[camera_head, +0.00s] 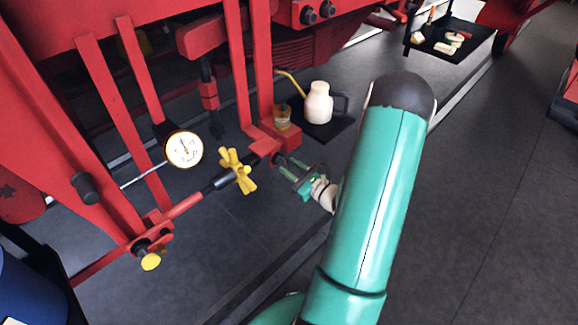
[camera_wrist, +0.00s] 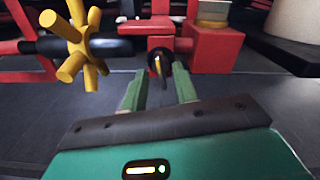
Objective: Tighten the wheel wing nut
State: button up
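A yellow spoked wheel nut (camera_head: 237,171) sits on a black and red rod between two red brackets. It also shows at the upper left of the wrist view (camera_wrist: 80,45). My gripper (camera_head: 287,168) is to the right of the yellow wheel, apart from it. In the wrist view my gripper (camera_wrist: 160,82) has its two green fingers apart with nothing held between them. A dark round fitting with a small pale tip (camera_wrist: 158,62) on the red block lies just beyond the fingertips. I cannot tell whether the fingers touch it.
A pressure gauge (camera_head: 184,149) and a yellow knob (camera_head: 151,261) are on the red frame at left. A cream oil can (camera_head: 318,103) stands on a black tray (camera_head: 334,130) behind my gripper. A tool tray (camera_head: 470,38) is far right.

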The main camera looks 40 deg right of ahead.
jog(key=shift+w, duration=0.6)
jog(key=shift+c, duration=0.4)
grip_shut()
jog(key=shift+m, duration=1.4)
jog(key=shift+o, duration=0.4)
grip_release()
